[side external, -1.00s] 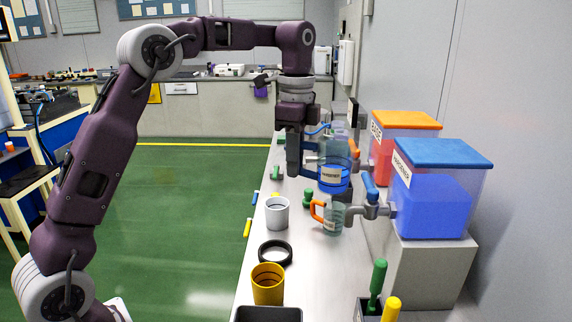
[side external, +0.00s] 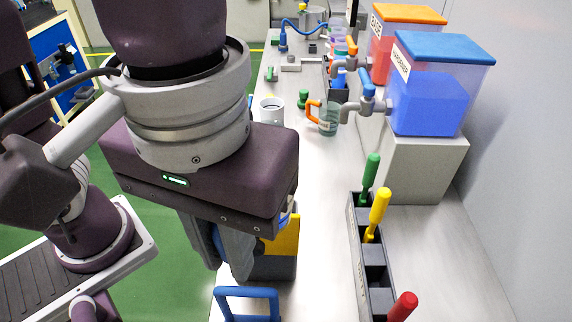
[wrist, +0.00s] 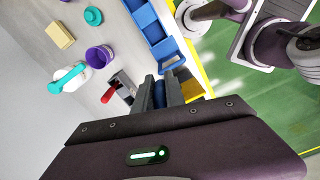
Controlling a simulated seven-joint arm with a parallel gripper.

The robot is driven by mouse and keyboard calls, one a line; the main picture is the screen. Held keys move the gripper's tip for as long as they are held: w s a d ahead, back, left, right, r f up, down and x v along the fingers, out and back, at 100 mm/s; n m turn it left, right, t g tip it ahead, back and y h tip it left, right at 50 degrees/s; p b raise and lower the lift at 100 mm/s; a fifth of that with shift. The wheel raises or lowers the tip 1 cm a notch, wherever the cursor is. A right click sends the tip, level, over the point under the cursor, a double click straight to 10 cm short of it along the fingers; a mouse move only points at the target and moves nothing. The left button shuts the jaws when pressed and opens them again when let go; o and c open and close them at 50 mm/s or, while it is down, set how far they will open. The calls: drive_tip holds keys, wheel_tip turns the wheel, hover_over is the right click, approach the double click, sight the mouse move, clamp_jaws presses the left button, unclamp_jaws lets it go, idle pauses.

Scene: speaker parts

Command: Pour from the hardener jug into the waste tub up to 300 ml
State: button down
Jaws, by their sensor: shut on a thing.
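My gripper (side external: 232,268) is low in the front left of the side view, its fingers pointing down at the bench. It is shut; a blue part (wrist: 160,92) shows between its fingers in the wrist view. This fits the blue handle of the hardener jug, seen earlier as a clear jug with blue liquid. Only a pale and blue sliver (side external: 291,213) shows behind my gripper; the jug's tilt and liquid level are hidden. A dark grey box with a yellow upper part (side external: 283,245) stands just behind my fingers. I cannot tell whether it is the waste tub.
The hardener tank (side external: 430,105) and orange-lidded tank (side external: 398,20) stand at the right back. A tool rack (side external: 375,275) lies right of my gripper. A blue frame (side external: 247,292) is at the front. A white cup (side external: 272,110) and orange-handled clear jug (side external: 328,118) stand farther back.

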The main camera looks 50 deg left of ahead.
drive_tip(key=shift+n+g+h, duration=0.5)
drive_tip(key=shift+n+g, duration=0.2)
drive_tip(key=shift+n, duration=0.2)
drive_tip(key=s+f, duration=0.1)
drive_tip(key=f, duration=0.1)
drive_tip(key=s+a+f, duration=0.1)
drive_tip(key=s, duration=0.1)
drive_tip(key=shift+f, duration=0.4)
drive_tip(key=w+a+r+g+h, duration=0.4)
drive_tip(key=w+r+g+h, duration=0.1)
drive_tip(key=g, duration=0.2)
drive_tip(key=shift+w+r+g+h, duration=0.3)
drive_tip(key=shift+r, duration=0.1)
idle(0.6)
